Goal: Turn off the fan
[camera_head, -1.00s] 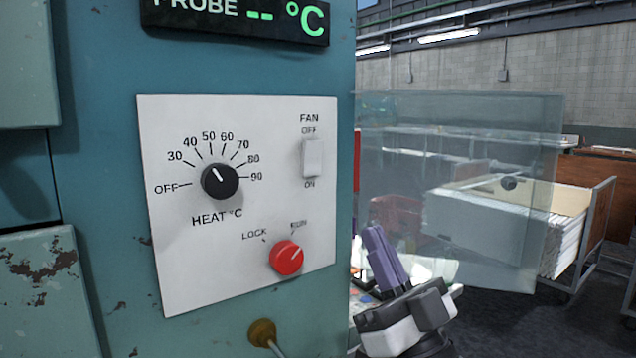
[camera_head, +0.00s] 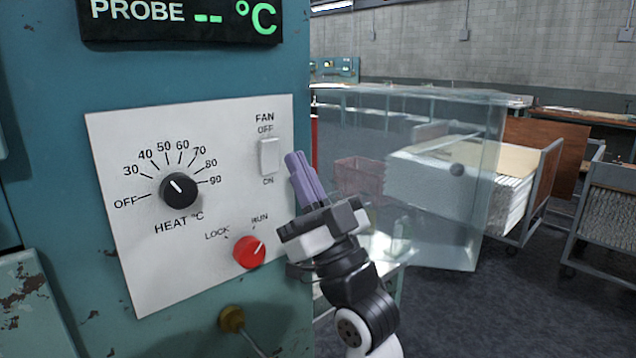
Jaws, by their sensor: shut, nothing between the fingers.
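The fan switch (camera_head: 269,156) is a white rocker on the right of the white control panel (camera_head: 130,262), with OFF printed above it and ON below. I cannot tell clearly which way the rocker is tipped. My gripper (camera_head: 297,158) has purple fingers, shut and empty, pointing up and a little left. The fingertips show just right of the switch, near the panel's right edge. They look apart from the switch, though the depth gap is hard to judge.
The black heat knob (camera_head: 179,190) and the red LOCK/RUN knob (camera_head: 249,252) share the panel. A brass-coloured fitting (camera_head: 231,318) sits below. A clear glass-like door (camera_head: 430,190) stands to the right, with carts (camera_head: 540,190) behind it. Dark floor is open at lower right.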

